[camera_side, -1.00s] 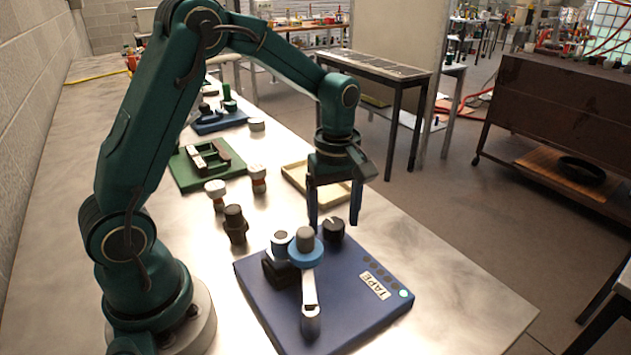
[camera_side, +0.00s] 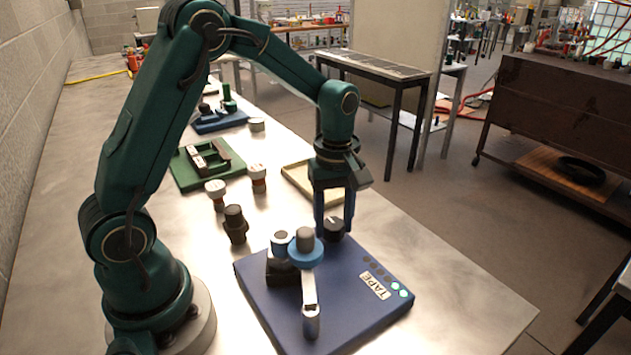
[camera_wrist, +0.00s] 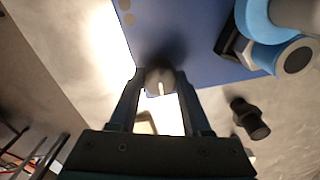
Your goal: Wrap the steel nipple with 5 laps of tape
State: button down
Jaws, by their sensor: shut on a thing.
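The blue tape station (camera_side: 345,325) carries a TAPE label (camera_side: 376,284) and a row of indicator dots, two of them lit (camera_side: 399,289). My gripper (camera_side: 335,230) points down and is shut on the black knob (camera_side: 333,235) at the station's back edge. In the wrist view my gripper (camera_wrist: 157,75) has one finger on each side of the knob (camera_wrist: 159,84), whose white mark shows. A grey cylinder in a blue ring (camera_side: 305,249) stands on the station, with a white strip (camera_side: 309,288) running to a front post (camera_side: 311,322). I cannot tell for certain which grey piece is the steel nipple.
A green fixture (camera_side: 192,182) and a shallow cream tray (camera_side: 296,174) lie behind. The bench is clear right of the station.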

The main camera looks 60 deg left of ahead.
jog(key=m, duration=1.3)
jog(key=shift+m, duration=1.9)
jog(key=shift+c, duration=1.8)
grip_release()
